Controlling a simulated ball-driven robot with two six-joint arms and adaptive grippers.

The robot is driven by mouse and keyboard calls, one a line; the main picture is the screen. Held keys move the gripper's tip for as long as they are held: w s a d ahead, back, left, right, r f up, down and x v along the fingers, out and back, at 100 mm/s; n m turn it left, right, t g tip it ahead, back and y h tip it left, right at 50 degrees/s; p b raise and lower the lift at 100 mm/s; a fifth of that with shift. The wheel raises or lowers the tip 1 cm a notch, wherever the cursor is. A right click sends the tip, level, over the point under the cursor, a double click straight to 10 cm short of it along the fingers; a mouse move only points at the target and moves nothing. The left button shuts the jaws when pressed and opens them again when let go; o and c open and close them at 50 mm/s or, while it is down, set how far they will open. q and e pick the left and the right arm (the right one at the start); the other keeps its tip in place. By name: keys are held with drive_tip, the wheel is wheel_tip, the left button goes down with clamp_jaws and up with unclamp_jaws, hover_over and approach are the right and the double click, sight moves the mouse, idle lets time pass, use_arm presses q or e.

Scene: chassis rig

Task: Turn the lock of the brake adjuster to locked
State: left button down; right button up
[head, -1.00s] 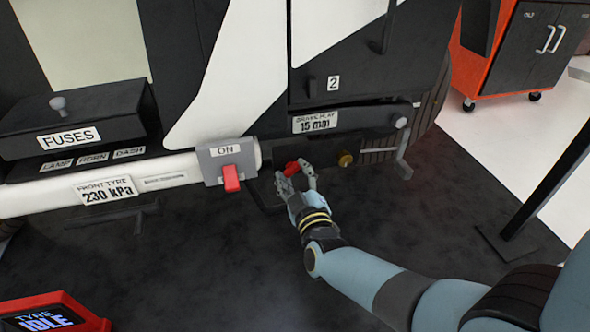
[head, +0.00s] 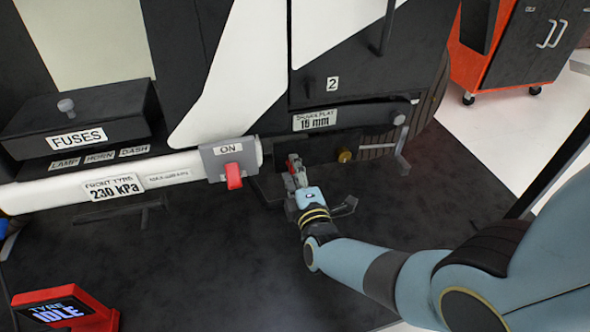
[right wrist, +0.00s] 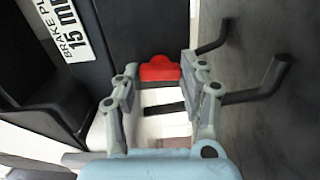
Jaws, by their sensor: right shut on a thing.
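The red lock (head: 293,160) sits low on the dark panel of the brake adjuster, below the label "BRAKE PLAY 15 mm" (head: 314,120). In the head view it is mostly hidden by my right gripper (head: 296,172). In the right wrist view the red lock (right wrist: 160,69) lies between the two fingertips of the right gripper (right wrist: 158,72), which is shut on it. A brass knob (head: 344,155) is just right of the lock. No lock marking is readable. My left gripper is not in view.
A grey switch box marked "ON" (head: 222,160) with a red lever (head: 233,176) is left of the gripper. A grey crank handle (head: 401,155) is to the right. The fuse box (head: 80,118) and a red tyre display reading "IDLE" (head: 65,308) are further left.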

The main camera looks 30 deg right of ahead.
drive_tip(key=shift+f+n, duration=0.1)
drive_tip(key=shift+n, duration=0.4)
drive_tip(key=o, duration=1.2)
drive_tip(key=shift+c, duration=0.2)
drive_tip(key=v, duration=1.2)
